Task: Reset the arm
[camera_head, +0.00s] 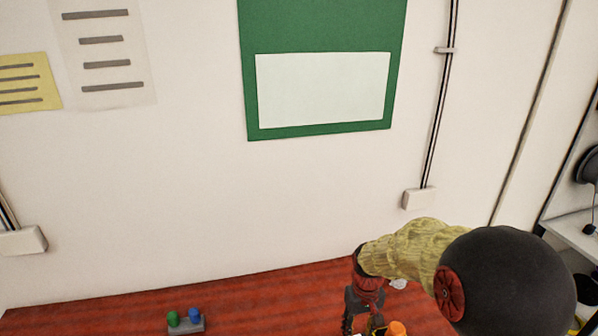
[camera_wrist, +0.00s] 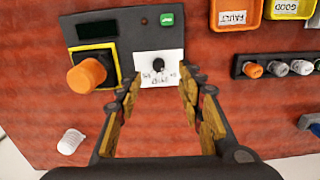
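My arm reaches in from the right in the head view and points down to the red-brown work surface (camera_head: 270,290). My gripper (camera_head: 362,318) is low in that view, partly cut off by the bottom edge. In the wrist view my gripper (camera_wrist: 162,88) has its two fingers apart, with nothing between them. Beyond the fingertips is a dark control box (camera_wrist: 125,35) with a large orange button (camera_wrist: 87,74) and a white label plate (camera_wrist: 160,68) bearing a small black knob (camera_wrist: 158,65). The knob lies in line with the finger gap; I cannot tell the distance to it.
Orange FAULT (camera_wrist: 236,14) and yellow GOOD (camera_wrist: 291,9) trays are at the upper right. A dark strip (camera_wrist: 285,57) with several coloured knobs lies below them. A white piece (camera_wrist: 71,141) lies at left. A grey block (camera_head: 187,326) carries green and blue buttons near the wall.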

